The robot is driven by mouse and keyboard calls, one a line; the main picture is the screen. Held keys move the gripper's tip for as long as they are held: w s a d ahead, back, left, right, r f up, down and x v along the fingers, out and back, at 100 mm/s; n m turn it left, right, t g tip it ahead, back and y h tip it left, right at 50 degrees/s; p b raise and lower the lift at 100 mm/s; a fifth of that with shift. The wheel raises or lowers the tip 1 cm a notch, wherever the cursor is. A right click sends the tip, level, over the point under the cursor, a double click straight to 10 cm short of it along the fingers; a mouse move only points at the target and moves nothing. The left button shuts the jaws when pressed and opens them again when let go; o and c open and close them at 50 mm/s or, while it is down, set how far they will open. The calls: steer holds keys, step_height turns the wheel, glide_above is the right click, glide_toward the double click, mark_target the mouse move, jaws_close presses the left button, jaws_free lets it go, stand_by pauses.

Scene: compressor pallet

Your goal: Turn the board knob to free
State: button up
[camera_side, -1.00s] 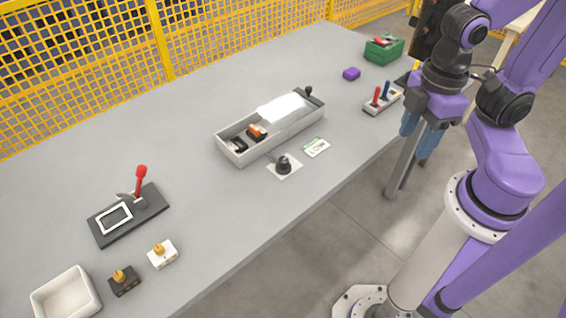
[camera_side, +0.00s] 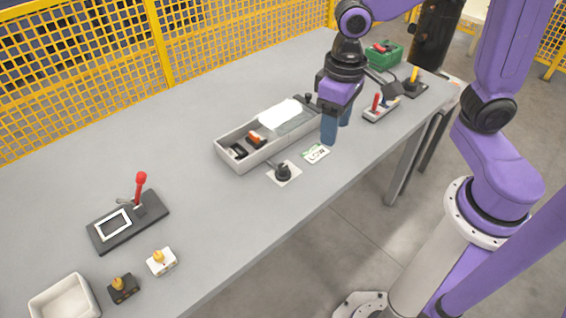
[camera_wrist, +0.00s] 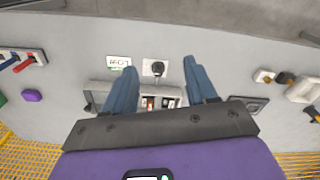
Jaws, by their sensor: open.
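A black knob (camera_side: 283,171) stands on a small white square plate in front of the long grey tray. A thin lever-like piece points from it toward the tray. A green-and-white card (camera_side: 316,154) lies just right of the plate; its writing is too small to read. My gripper (camera_side: 337,132) is open and empty, pointing down above the table, right of the card and apart from the knob. In the wrist view the knob (camera_wrist: 158,69) shows between the spread blue fingers (camera_wrist: 160,66), and the card (camera_wrist: 118,62) shows near the left finger.
The grey tray (camera_side: 233,163) holds dark and orange switches. Right of my gripper are a red-and-blue lever block (camera_side: 380,108), a yellow-handled switch (camera_side: 413,78) and a green box (camera_side: 384,53). A red lever board (camera_side: 130,220) stands at left. The table between is clear.

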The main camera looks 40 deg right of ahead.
mark_target(283, 167)
steer(key=w+a+f+m, duration=0.1)
steer(key=w+f+m, duration=0.3)
steer(key=w+m, duration=0.75)
steer(key=f+n, duration=0.1)
steer(key=f, duration=0.5)
steer(key=w+f, duration=0.1)
steer(key=f, duration=0.4)
steer(key=w+f+n, duration=0.1)
steer(key=f, duration=0.5)
steer(key=shift+w+f+n, duration=0.1)
steer(key=shift+f+n, duration=0.2)
steer(key=shift+n, duration=0.05)
steer(key=c, duration=1.1)
